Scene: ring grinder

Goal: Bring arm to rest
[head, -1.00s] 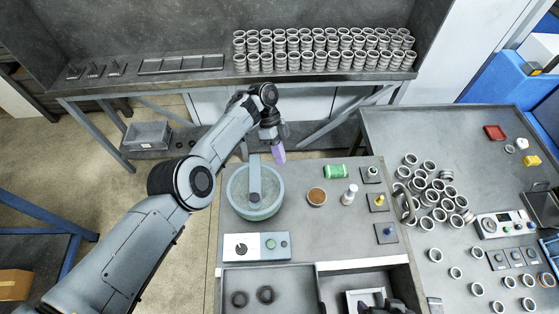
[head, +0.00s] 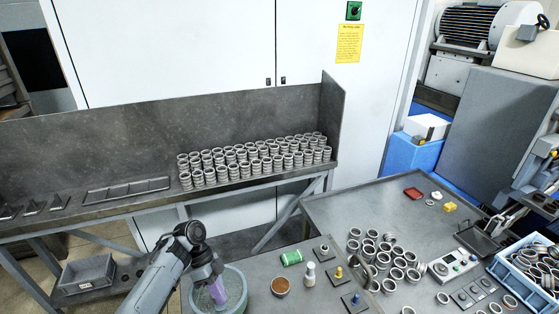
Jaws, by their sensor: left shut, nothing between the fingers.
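My left arm comes in from the bottom left in the head view. My left gripper (head: 217,290), with purple fingers pointing down, is shut and empty. It appears in front of or over the round grey-green bowl (head: 236,293) and hides part of it; I cannot tell how high above it the fingertips are. My right gripper is not in view.
A green roll (head: 291,257), a brown cup (head: 280,287) and a white bottle (head: 310,275) stand right of the bowl. Several metal rings (head: 385,250) lie on the right table (head: 335,208). A blue crate (head: 519,277) is at right.

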